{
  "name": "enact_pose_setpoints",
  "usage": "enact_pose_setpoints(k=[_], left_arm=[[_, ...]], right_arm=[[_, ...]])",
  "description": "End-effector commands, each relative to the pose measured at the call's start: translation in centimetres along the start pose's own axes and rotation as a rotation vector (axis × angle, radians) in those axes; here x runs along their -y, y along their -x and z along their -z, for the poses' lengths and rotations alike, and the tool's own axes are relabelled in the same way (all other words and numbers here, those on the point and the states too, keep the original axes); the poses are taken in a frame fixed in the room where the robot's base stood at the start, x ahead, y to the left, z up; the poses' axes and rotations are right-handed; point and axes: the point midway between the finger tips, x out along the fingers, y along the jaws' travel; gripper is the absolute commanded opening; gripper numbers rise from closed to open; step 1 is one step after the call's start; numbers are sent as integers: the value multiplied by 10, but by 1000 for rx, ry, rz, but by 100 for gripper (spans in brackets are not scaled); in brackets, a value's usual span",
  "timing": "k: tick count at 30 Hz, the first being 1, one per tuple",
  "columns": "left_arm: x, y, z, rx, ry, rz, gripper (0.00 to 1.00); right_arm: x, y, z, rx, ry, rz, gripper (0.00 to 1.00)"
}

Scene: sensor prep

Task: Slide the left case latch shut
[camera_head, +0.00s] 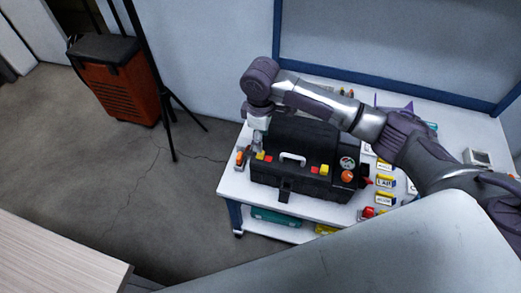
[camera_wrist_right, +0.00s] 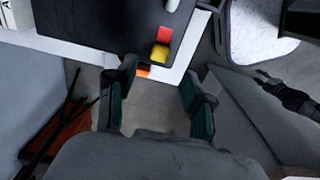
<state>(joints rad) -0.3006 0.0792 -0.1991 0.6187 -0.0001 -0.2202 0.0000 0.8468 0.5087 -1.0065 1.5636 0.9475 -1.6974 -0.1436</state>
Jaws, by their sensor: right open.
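The black case (camera_head: 300,186) stands on the white table, and its dark lid is partly hidden behind my right arm. The left case latch (camera_head: 260,155) is a small yellow piece with red beside it on the case top, left of the pale handle (camera_head: 293,157). My right gripper (camera_head: 257,141) is just above and beside this latch. In the right wrist view, the yellow latch piece (camera_wrist_right: 159,53) adjoins a red patch near the case edge, beyond the fingertips. My right gripper (camera_wrist_right: 158,88) is open with nothing between its fingers. My left gripper is out of view.
The white table (camera_head: 234,187) holds an orange-and-white item (camera_head: 240,157) left of the case. Several yellow labelled boxes (camera_head: 384,183) and a round orange item (camera_head: 348,176) are at the right. An orange bin (camera_head: 118,88) and a dark stand occupy the floor at left.

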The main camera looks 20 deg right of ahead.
Motion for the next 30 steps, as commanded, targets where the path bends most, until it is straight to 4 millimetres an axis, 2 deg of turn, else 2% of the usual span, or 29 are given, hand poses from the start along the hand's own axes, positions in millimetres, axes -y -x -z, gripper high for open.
enact_pose_setpoints(k=[3,9,15,23,30], left_arm=[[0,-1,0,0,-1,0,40],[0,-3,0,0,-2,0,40],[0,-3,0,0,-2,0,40],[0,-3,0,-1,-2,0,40],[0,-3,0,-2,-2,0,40]], right_arm=[[1,-26,0,2,-1,2,52],[1,-57,0,0,0,0,52],[0,-68,1,-2,0,-1,52],[0,-69,1,-2,1,-1,52],[0,-69,0,-2,1,-1,14]])
